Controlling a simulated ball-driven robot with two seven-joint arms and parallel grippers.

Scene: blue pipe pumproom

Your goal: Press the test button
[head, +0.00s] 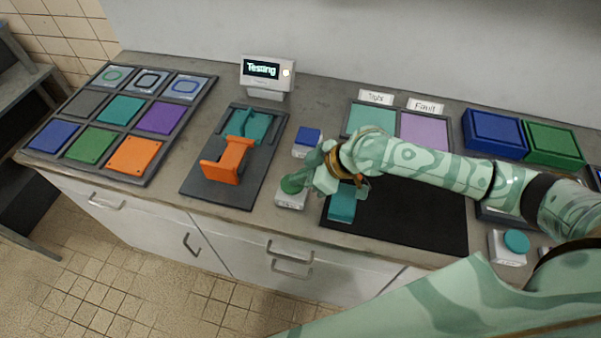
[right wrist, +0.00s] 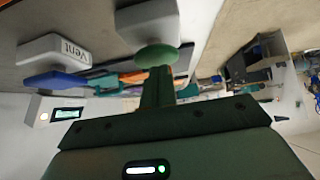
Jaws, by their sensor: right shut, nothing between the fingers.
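A green round button (head: 291,185) sits on a small white box (head: 291,201) near the counter's front edge. My right gripper (head: 306,180) is shut and empty, with its tips at the button's right side in the head view. In the right wrist view the closed fingers (right wrist: 157,90) meet the green button (right wrist: 157,56), apparently touching it. The button's label is hidden, so I cannot read it. A small display (head: 262,70) at the back reads "Testing", with a lit round lamp beside it. My left gripper is not in view.
A white box with a blue button (head: 307,137), labelled "Vent" in the wrist view (right wrist: 60,49), stands just behind. A dark fixture (head: 212,190) with an orange clamp (head: 225,160) is left. A teal block (head: 342,204) lies on the black mat (head: 415,215) under my forearm.

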